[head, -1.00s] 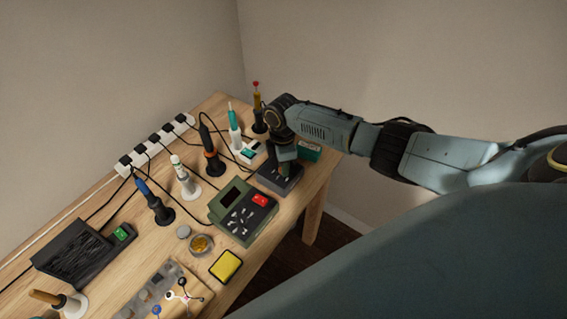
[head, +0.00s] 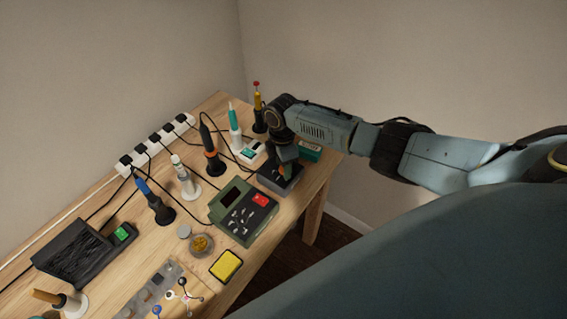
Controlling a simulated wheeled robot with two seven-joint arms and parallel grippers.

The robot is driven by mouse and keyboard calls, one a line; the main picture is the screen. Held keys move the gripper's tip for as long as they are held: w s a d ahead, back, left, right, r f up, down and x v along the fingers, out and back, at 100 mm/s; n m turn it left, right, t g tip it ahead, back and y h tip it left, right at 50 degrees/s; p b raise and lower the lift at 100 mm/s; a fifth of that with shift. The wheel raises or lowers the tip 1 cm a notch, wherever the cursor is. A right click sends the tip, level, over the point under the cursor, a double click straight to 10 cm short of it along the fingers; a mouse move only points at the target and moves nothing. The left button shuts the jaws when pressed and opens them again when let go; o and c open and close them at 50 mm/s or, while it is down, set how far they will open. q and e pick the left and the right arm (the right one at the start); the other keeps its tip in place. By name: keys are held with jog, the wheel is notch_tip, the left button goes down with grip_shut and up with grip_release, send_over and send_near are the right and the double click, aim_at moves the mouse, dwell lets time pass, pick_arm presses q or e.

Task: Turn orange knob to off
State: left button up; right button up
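My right gripper (head: 285,166) points down onto a dark grey box (head: 267,183) near the back right of the workbench. A small orange patch shows at the gripper's fingertips on top of this box. It may be the orange knob, but the gripper hides most of it and I cannot tell its setting. The fingers are too small and covered to tell whether they are open or shut on it. My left gripper is not in view.
A green station (head: 243,211) with a red switch stands just in front of the box. Soldering irons in stands (head: 214,162), a power strip (head: 155,145) and cables lie to the left. A green box (head: 310,151) sits behind my gripper. The bench edge is close on the right.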

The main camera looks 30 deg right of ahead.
notch_tip(320, 180, up, 13)
jog(key=p, duration=0.1)
jog(key=shift+w+r, duration=0.2)
jog(key=shift+w, duration=0.25)
jog(key=shift+d, duration=0.1)
dwell(0.4)
